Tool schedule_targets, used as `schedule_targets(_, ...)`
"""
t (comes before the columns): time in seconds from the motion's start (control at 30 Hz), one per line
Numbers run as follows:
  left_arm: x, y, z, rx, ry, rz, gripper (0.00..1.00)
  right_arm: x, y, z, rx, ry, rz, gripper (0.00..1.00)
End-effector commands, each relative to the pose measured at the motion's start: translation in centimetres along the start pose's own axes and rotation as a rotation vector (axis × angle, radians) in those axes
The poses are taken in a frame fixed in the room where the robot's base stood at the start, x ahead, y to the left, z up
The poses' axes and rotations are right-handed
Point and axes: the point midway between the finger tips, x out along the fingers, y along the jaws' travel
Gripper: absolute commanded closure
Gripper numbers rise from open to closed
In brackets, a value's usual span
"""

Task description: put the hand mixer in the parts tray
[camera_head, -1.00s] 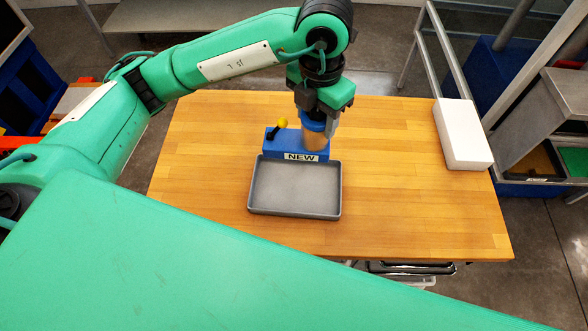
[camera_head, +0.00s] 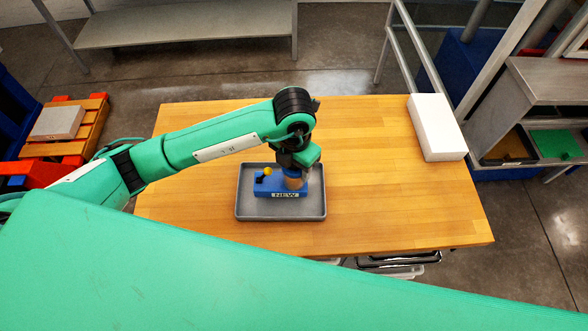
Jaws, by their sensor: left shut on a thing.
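The hand mixer (camera_head: 272,187) is a blue body with a yellow-knobbed lever, a tan round part and a "NEW" label on its front. It is upright within the outline of the grey parts tray (camera_head: 316,210), toward its middle. I cannot tell whether its underside touches the tray floor. My left gripper (camera_head: 295,172) points down from above and is shut on the mixer at its tan part; its fingertips are partly hidden. My right gripper is not in view.
The tray lies on a wooden table (camera_head: 400,195) with clear room on both sides. A white box (camera_head: 436,127) lies at the table's far right. My own green body covers the near edge.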

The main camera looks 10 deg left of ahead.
Motion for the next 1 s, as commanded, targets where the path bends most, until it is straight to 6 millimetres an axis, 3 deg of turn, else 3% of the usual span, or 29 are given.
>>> schedule_targets(0.2,2.9,0.0,-0.1,-0.001,0.003,0.000,1.00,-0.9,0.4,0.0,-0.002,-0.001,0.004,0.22)
schedule_targets(0.57,3.6,0.0,0.0,0.001,0.000,0.001,1.00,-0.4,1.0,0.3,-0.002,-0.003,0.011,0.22)
schedule_targets(0.6,3.6,0.0,0.0,0.000,0.001,0.001,0.45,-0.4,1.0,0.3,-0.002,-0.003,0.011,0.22)
schedule_targets(0.7,3.5,0.0,-0.1,0.000,0.002,0.001,0.26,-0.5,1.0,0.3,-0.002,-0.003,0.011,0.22)
schedule_targets(1.0,3.4,0.0,-0.1,0.000,0.002,0.001,0.25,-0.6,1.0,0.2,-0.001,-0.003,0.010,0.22)
